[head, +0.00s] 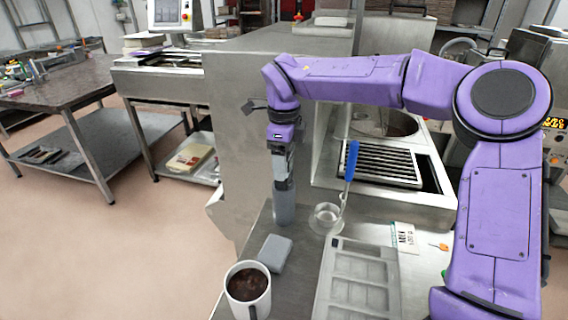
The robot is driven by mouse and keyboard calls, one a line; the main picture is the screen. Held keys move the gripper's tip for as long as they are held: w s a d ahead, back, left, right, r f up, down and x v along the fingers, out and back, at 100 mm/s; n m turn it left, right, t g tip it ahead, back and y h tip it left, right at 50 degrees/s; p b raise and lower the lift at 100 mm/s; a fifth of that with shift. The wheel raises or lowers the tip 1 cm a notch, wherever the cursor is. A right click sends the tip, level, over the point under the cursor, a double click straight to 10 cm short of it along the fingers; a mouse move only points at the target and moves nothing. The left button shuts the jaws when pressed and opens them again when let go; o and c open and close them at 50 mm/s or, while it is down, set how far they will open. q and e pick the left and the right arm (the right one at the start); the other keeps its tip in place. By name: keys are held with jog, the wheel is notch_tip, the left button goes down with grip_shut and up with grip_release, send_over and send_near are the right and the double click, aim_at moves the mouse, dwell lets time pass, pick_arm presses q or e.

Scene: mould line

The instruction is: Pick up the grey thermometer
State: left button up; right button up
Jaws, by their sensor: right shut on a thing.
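My right gripper (283,172) points down over the counter, in the middle of the head view. It is shut on a grey, upright, rounded thing (284,206), which appears to be the grey thermometer. The fingers hide its upper part. I cannot tell whether its lower end touches the counter. My left gripper is not in view.
On the counter (232,255) are a grey block (275,252), a white mug (247,290) of dark contents, a clear cup (326,217) beside a blue-handled tool (351,162), a pale mould tray (358,280) and a small label card (404,237). A slotted grate (375,162) lies behind.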

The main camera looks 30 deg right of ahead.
notch_tip(320, 180, up, 18)
jog(key=p, duration=0.3)
dwell(0.3)
